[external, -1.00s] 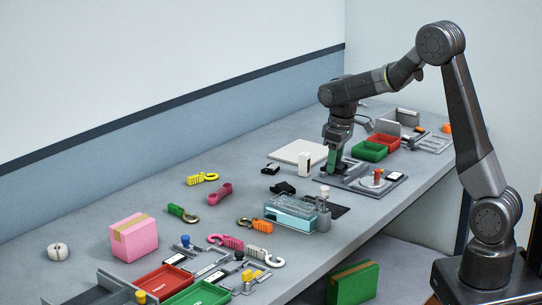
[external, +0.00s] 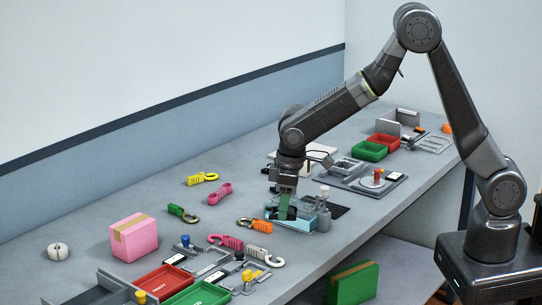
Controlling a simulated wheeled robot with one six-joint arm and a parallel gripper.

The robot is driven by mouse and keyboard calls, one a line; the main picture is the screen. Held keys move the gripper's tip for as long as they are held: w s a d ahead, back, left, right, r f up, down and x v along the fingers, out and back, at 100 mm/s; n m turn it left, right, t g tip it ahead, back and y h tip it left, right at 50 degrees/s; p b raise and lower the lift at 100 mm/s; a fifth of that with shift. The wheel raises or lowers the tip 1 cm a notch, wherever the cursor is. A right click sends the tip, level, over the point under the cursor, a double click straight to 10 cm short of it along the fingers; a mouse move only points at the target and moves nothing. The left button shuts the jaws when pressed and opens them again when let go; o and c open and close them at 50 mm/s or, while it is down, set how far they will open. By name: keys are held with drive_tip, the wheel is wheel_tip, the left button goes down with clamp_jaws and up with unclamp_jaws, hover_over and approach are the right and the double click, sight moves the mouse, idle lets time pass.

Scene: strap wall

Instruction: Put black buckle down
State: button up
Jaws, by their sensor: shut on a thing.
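My gripper (external: 286,210) points down at the clear light-blue tray (external: 276,223), near the front edge of the table. Its green fingers are shut on a small dark thing, which I take to be the black buckle (external: 292,213); it shows only in part beside the fingers. The buckle is over or inside the tray; I cannot tell whether it touches the bottom. My gripper and wrist hide part of the tray and the table behind it.
A grey post with a white knob (external: 324,208) stands close at the tray's right. An orange-ended hook (external: 256,225) lies close at its left. A grey fixture (external: 352,170) and green bin (external: 370,151) are further right.

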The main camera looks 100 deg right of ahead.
drive_tip(key=w+a+n+p, duration=0.2)
drive_tip(key=a+p, duration=0.2)
drive_tip(key=a, duration=1.3)
drive_tip(key=w+d+f+m+b, duration=0.1)
drive_tip(key=w+d+m+b, duration=0.3)
drive_tip(key=d, duration=0.9)
drive_tip(key=m+b, duration=0.3)
drive_tip(key=m, duration=0.1)
hover_over(265, 199)
drive_tip(key=shift+h, duration=0.3)
drive_tip(key=f, duration=0.4)
drive_tip(key=shift+a+f, duration=0.3)
drive_tip(key=shift+f, duration=0.05)
drive_tip(key=shift+s+f+p, duration=0.1)
drive_tip(key=shift+f+p, duration=0.45)
drive_tip(key=shift+f, duration=1.6)
drive_tip(key=o, duration=1)
drive_tip(key=shift+r, duration=0.15)
